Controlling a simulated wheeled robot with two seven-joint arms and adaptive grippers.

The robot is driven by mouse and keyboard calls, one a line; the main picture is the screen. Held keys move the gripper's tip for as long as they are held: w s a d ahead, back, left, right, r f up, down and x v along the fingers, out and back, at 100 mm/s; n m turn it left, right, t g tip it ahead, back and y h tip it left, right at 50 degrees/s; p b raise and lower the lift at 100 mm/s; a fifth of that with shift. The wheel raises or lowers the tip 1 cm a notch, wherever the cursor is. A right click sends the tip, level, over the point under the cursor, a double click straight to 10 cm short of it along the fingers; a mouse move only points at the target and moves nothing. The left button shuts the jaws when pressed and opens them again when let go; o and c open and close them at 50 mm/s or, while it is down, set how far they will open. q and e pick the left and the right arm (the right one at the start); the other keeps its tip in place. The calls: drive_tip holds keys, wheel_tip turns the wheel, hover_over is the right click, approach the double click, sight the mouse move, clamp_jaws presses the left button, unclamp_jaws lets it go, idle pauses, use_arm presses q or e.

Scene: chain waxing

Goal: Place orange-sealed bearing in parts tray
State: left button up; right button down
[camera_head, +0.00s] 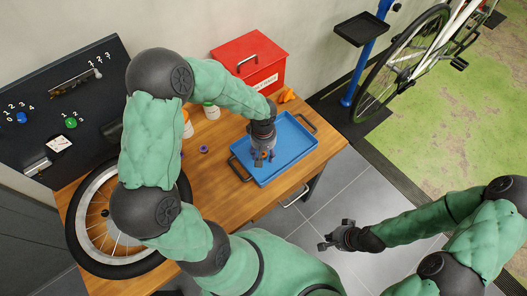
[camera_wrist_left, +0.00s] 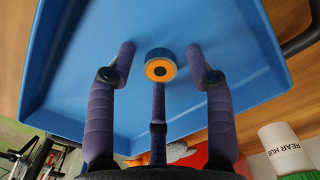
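The blue parts tray (camera_head: 288,143) lies on the wooden bench, with a dark handle at each end. My left gripper (camera_head: 263,158) points down into the tray. In the left wrist view, the orange-sealed bearing (camera_wrist_left: 160,66), a dark ring with an orange face, is between the spread fingers of my left gripper (camera_wrist_left: 160,62). Gaps show between it and both side fingers; the third finger's tip is just below it in the picture. The tray (camera_wrist_left: 90,100) is behind it; I cannot tell whether it touches the tray floor. My right gripper (camera_head: 335,238) is open and empty above the floor.
A purple-rimmed part (camera_head: 204,149) lies on the bench left of the tray. White bottles (camera_head: 211,111), a red box (camera_head: 250,62) and an orange item (camera_head: 287,95) stand behind. A wheel (camera_head: 105,220) lies at the left. A pegboard (camera_head: 60,110) is beyond.

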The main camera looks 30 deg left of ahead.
sight(263, 155)
use_arm(q)
drive_tip(key=shift+r, duration=0.15)
wheel_tip(263, 155, up, 12)
drive_tip(key=p, duration=0.5)
idle(0.3)
